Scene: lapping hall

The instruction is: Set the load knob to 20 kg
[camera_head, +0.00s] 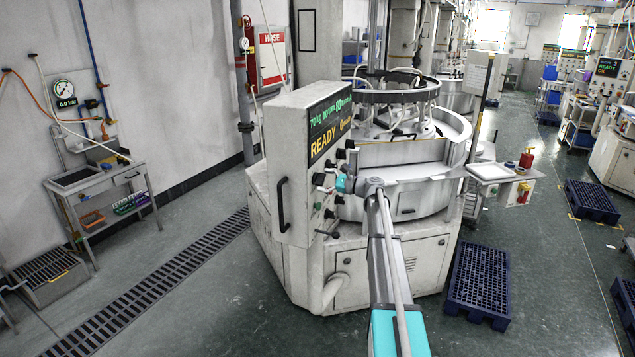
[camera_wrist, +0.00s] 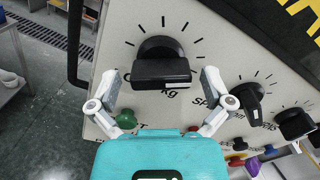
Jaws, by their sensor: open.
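The load knob (camera_wrist: 162,62) is a black round knob with a thick grip bar, on the cream control panel with tick marks around it. The letters "kg" show just below it. In the head view the display (camera_head: 330,124) reads READY, with a small green line that seems to start with 70 kg.
A second black knob (camera_wrist: 250,97) marked "speed" and a third knob (camera_wrist: 295,123) sit to the right. A green button (camera_wrist: 126,119) is below left of the load knob. A black handle (camera_head: 283,204) stands on the panel's left side. A blue pallet (camera_head: 479,282) lies on the floor.

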